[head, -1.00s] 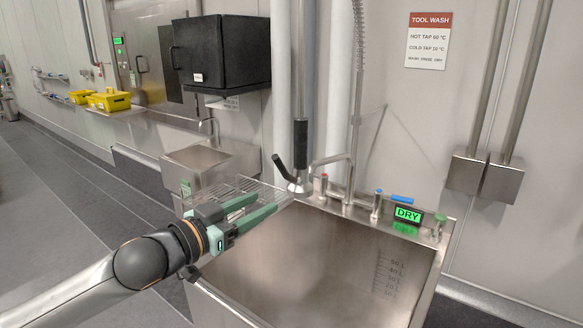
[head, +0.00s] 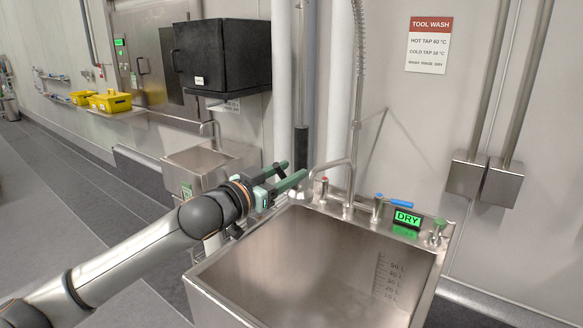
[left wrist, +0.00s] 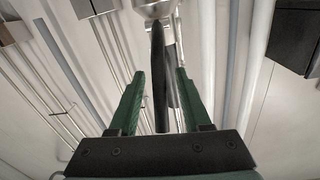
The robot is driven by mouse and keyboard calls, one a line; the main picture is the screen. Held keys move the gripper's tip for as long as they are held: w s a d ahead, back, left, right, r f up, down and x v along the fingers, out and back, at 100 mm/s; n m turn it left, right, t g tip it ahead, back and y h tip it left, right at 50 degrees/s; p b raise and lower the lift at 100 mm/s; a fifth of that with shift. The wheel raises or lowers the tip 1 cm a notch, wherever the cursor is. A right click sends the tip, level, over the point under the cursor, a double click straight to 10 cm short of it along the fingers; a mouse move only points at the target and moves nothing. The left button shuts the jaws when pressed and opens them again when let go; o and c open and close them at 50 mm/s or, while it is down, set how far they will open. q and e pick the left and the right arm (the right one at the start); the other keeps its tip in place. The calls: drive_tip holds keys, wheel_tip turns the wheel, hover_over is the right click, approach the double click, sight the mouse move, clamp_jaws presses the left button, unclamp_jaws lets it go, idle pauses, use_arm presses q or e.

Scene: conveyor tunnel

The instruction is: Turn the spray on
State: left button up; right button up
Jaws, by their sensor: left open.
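The spray hangs at the back left of the steel sink (head: 228,285). Its black grip (head: 301,145) is upright, with the metal spray head (head: 304,192) below. My left gripper (head: 294,171) is at the spray, its green fingers open. In the left wrist view, the black spray lever (left wrist: 158,75) shows between the two open fingers, with a gap on either side. The metal spray head (left wrist: 155,8) is at the top edge of that view. In the head view, my fingers partly hide the lever. My right gripper is not in view.
The tap spout (head: 335,163) stands just right of the spray. A red-topped tap (head: 324,187) and a blue-topped tap (head: 377,205) are on the sink's back ledge. The basin is clear.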

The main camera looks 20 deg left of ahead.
use_arm(q)
drive_tip(key=shift+w+d, duration=0.3)
drive_tip(key=shift+w, duration=0.3)
clamp_jaws()
idle(1.2)
